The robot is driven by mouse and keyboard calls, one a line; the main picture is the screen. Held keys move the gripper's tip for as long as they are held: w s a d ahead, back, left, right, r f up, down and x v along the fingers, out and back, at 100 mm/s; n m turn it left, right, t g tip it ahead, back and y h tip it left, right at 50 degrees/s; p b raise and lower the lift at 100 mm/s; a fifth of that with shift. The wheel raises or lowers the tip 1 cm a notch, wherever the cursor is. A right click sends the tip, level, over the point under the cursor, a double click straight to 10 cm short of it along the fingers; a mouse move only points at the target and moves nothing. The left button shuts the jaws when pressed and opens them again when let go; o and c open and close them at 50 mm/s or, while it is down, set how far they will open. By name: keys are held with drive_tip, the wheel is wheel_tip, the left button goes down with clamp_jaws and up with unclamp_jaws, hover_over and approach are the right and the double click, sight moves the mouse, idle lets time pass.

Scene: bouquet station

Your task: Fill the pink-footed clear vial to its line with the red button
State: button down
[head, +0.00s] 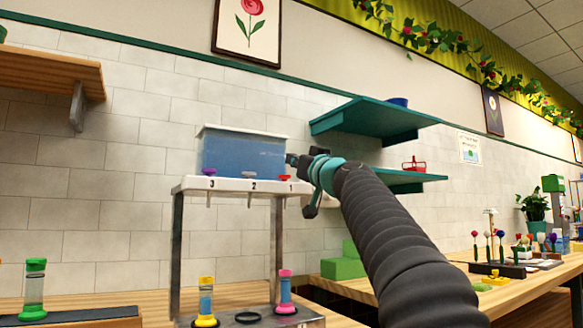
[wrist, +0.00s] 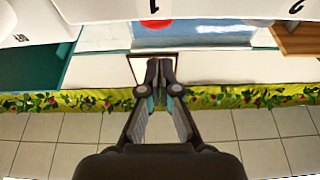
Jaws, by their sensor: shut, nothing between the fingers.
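The pink-footed vial (head: 285,290) stands upright on the dispenser's base below the spout marked 1. It has a pink top, and its lower part looks bluish; its line and exact level are too small to read. The red button (head: 285,178) sits on the dispenser shelf (head: 232,186) above the number 1.
A blue water tank (head: 243,155) stands behind the buttons. A purple button (head: 209,171) and a pale button (head: 250,174) are to the left. A yellow vial (head: 206,300) and an empty black ring (head: 248,318) share the base. Teal shelves (head: 375,118) are to the right.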

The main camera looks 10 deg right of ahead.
drive_tip(key=b+v, duration=0.4)
drive_tip(key=v, duration=0.4)
drive_tip(key=shift+s, duration=0.3)
idle(1.1)
drive_tip(key=s+a+f+m+g+h+p, duration=0.1)
drive_tip(key=s+a+f+g, duration=0.2)
drive_tip(key=f, duration=0.7)
drive_tip(key=s+a+f+g+h, duration=0.1)
drive_tip(key=s+f+g, duration=0.25)
drive_tip(key=f, duration=0.65)
drive_tip(key=s+a+f+m+g+h+p, duration=0.1)
drive_tip(key=s+a+f+g, duration=0.2)
drive_tip(key=f, duration=0.7)
drive_tip(key=s+d+f+g+h, duration=0.2)
drive_tip(key=s+f+g, duration=0.1)
drive_tip(key=s+f, duration=0.7)
drive_tip(key=s+d+f+m+g+h+p, duration=0.1)
drive_tip(key=s+d+f+g, duration=0.1)
drive_tip(key=s+f, duration=0.9)
wheel_tip(320, 180, down, 7)
drive_tip(key=shift+s+d+f+m+g+h, duration=0.1)
drive_tip(key=shift+s+d+m+g+h, duration=0.1)
drive_tip(key=shift+s+m+g+h, duration=0.25)
